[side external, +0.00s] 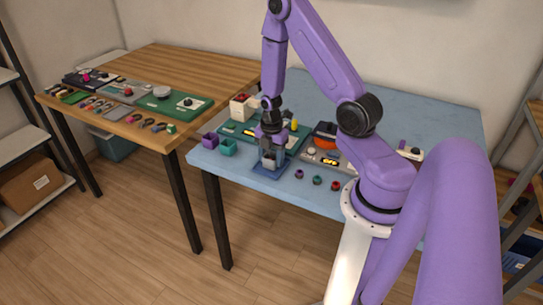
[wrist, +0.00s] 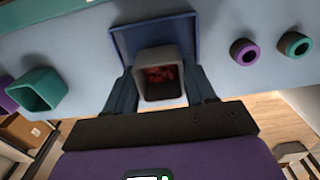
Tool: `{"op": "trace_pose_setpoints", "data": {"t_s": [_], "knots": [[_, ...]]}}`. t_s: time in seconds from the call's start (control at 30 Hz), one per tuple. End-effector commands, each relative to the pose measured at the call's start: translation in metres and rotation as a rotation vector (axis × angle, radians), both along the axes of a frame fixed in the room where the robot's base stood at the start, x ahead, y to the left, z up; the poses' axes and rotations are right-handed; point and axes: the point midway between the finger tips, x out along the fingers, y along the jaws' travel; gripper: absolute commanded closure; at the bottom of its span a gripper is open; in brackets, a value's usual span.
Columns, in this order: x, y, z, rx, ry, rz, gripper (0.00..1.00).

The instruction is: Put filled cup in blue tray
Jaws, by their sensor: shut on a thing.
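A square grey-white cup (wrist: 160,60) with dark red contents sits between my gripper's fingers in the wrist view. My gripper (wrist: 160,95) is shut on the cup, with one finger on each side of it. The blue tray (wrist: 122,38) lies behind and under the cup in the wrist view. In the side view, my gripper (side external: 271,155) holds the cup (side external: 269,161) over the blue tray (side external: 268,174). I cannot tell if the cup touches the tray's floor.
A purple cup (side external: 210,139) and a teal cup (side external: 228,148) stand left of the tray near the table edge. Several small coloured rings (side external: 317,180) lie to the right. A green board (side external: 236,129) and a grey device (side external: 328,157) stand behind.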

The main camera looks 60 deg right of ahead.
Motion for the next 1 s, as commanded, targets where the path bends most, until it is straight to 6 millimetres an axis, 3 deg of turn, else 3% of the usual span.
{"op": "trace_pose_setpoints", "data": {"t_s": [0.27,0.3,0.37,0.67,1.0], "knots": [[0.0,0.0,-0.003,0.0,0.0,0.0,0.74],[0.0,0.0,-0.003,0.0,-0.001,0.0,0.32],[0.0,0.0,-0.003,0.0,-0.001,0.0,0.16],[0.0,0.0,-0.002,0.0,0.0,0.0,0.16],[0.0,0.0,0.014,0.0,-0.001,0.0,0.16]]}}
